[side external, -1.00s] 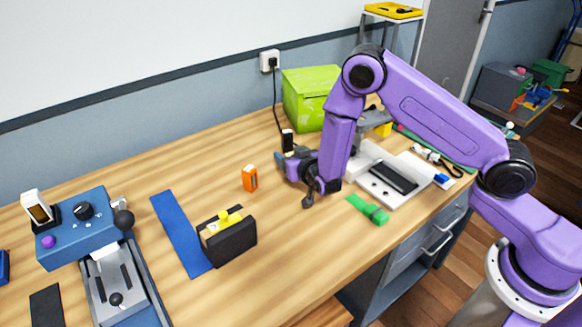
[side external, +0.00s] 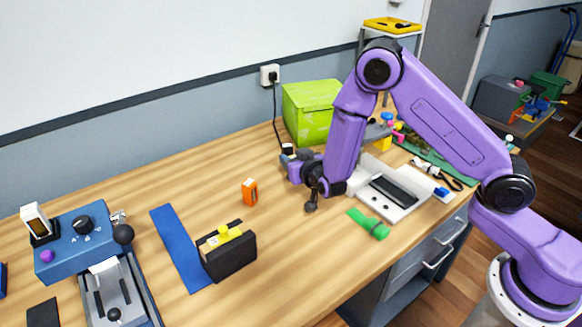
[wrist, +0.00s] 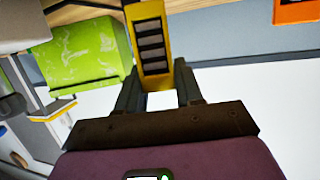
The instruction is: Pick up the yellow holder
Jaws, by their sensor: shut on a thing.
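The yellow holder (wrist: 150,35), a narrow piece with a row of dark slots, stands out between my gripper's fingers in the wrist view. My gripper (wrist: 158,75) is shut on its near end. In the side view my gripper (side external: 297,168) is above the table in front of the green box, and I cannot make out the held holder there. Another yellow piece (side external: 383,143) shows behind my arm.
A green box (side external: 312,112) stands at the back. An orange item (side external: 249,192), black case (side external: 229,255), blue strip (side external: 180,245) and green piece (side external: 369,223) lie around. A white tray device (side external: 398,208) is at right.

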